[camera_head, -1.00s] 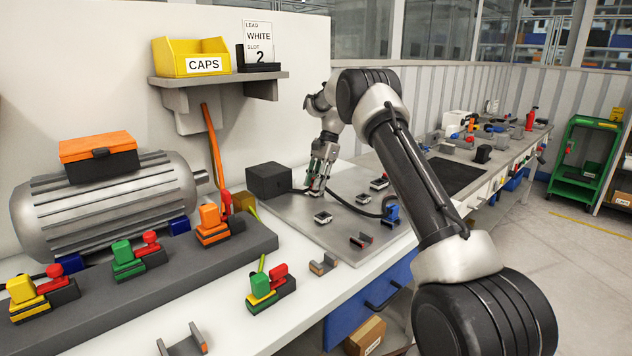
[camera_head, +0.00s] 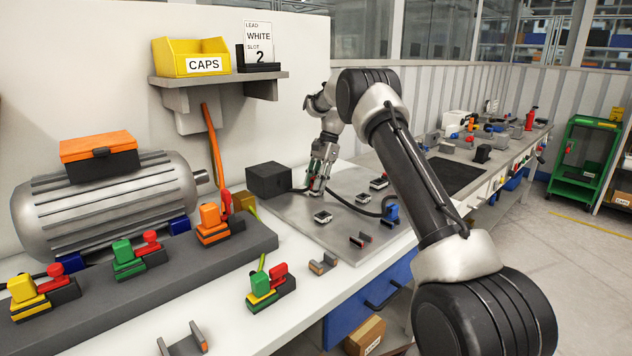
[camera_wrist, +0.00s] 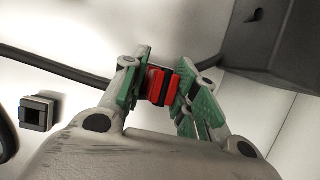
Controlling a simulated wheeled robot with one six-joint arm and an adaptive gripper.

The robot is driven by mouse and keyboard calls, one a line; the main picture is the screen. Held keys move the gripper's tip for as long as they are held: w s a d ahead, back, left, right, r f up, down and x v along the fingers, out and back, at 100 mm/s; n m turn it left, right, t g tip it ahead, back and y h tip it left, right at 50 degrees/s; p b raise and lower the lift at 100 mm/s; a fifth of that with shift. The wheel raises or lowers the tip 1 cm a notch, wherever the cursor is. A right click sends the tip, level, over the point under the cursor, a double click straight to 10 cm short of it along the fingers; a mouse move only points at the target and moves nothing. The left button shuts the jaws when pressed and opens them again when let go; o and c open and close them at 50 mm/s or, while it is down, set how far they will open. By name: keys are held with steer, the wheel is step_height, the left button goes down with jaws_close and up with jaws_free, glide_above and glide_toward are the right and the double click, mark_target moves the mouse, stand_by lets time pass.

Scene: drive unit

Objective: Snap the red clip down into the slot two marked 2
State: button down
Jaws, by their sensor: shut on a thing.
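My gripper (camera_head: 317,186) is low over the grey metal plate, between the black box and several small fixtures. In the wrist view, its green-padded fingers (camera_wrist: 162,92) are closed around the red clip (camera_wrist: 160,86), which has a dark part along it. A black cable (camera_wrist: 62,70) passes behind the fingers and clip. In the head view the clip is mostly hidden by the fingers. I cannot tell whether it touches the cable or a slot. No number 2 is readable on the plate; the card on the shelf (camera_head: 258,44) reads "LEAD WHITE SLOT 2".
The black box (camera_head: 269,181) stands left of my gripper, with the cable coming from it. A small square fixture (camera_head: 323,217) and a blue part (camera_head: 391,214) are on the plate (camera_head: 290,213). A motor (camera_head: 105,205) and coloured clamps fill the left bench.

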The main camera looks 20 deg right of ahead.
steer(key=shift+s+f, duration=0.2)
steer(key=shift+f, duration=0.7)
steer(key=c, duration=1)
jaws_free()
steer(key=shift+w+f, duration=0.1)
steer(key=shift+w, duration=0.1)
steer(key=a+v, duration=0.1)
steer(key=v, duration=1.5)
steer(key=shift+s+a+r, duration=0.2)
steer(key=shift+r, duration=0.55)
